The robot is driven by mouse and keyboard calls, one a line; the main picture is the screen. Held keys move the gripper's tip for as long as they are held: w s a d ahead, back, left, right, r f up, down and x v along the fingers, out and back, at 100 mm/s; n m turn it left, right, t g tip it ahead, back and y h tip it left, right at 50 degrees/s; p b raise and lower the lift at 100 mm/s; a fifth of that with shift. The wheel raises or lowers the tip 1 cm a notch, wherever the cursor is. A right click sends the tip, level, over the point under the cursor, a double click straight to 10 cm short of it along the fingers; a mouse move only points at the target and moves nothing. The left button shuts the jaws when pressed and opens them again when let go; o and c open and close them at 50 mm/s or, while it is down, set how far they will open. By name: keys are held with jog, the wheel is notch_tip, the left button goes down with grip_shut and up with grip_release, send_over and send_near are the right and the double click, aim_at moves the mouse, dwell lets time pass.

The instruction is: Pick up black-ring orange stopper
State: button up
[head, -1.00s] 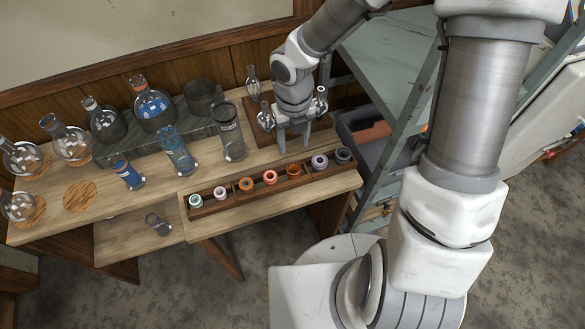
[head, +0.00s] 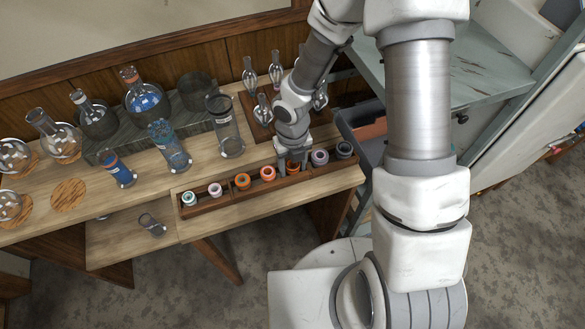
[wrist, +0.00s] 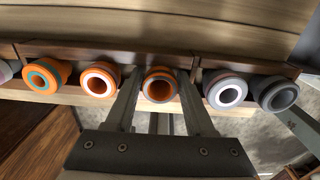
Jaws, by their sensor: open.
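The black-ring orange stopper (head: 293,168) stands in the wooden rack's row, partly hidden by my gripper in the head view. In the wrist view, this orange stopper (wrist: 160,84) shows a dark inner ring and sits between my two fingers. My gripper (head: 294,164) is open and low over the rack, pointing down. In the wrist view my gripper (wrist: 160,76) has one finger on each side of the stopper; whether either touches it I cannot tell.
The rack (head: 208,205) holds close neighbours: a white-ring orange stopper (wrist: 100,80), a purple stopper (wrist: 224,90) and a dark grey stopper (wrist: 275,94). Glass flasks on a stand (head: 262,113) rise behind my gripper. A tall glass cylinder (head: 226,130) stands to the left.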

jog(key=c, duration=0.8)
jog(key=shift+o, duration=0.2)
jog(key=shift+r, duration=0.15)
